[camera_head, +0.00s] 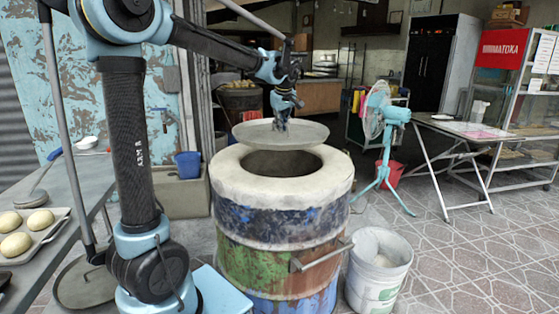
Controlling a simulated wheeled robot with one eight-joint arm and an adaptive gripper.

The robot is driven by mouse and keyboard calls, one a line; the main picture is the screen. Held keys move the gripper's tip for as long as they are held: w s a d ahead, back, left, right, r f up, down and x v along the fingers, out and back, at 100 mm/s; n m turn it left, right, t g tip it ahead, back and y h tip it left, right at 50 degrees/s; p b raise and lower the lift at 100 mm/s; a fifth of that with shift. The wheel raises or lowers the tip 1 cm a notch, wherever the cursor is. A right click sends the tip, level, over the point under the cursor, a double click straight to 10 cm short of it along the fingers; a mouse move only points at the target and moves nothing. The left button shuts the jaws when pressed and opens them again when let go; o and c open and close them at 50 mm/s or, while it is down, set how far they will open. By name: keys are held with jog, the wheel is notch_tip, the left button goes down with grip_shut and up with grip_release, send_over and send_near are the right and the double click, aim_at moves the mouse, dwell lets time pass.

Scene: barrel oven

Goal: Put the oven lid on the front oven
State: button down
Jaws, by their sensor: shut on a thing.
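The front oven (280,225) is a painted barrel with a pale, thick rim and a dark round opening (282,163) on top. The oven lid (300,136), a flat grey disc, hangs roughly level above the back part of that opening. A gap shows between the lid and the rim at the front. My gripper (282,120) points down at the middle of the lid and is shut on it. The handle between the fingers is too small to make out.
A tray of dough balls (35,238) lies on the table at left. Another round lid (85,284) is low at left. A white bucket (378,262) stands right of the barrel, a teal fan (385,125) behind it. A second barrel (241,103) stands at the back.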

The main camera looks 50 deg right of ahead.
aim_at(282, 136)
jog(key=shift+s+f, duration=0.2)
jog(key=shift+f, duration=0.15)
notch_tip(282, 136, down, 9)
jog(key=shift+f, duration=0.15)
dwell(0.3)
jog(key=c, duration=1.7)
grip_release()
jog(key=shift+f, duration=0.1)
jog(key=v, duration=1.2)
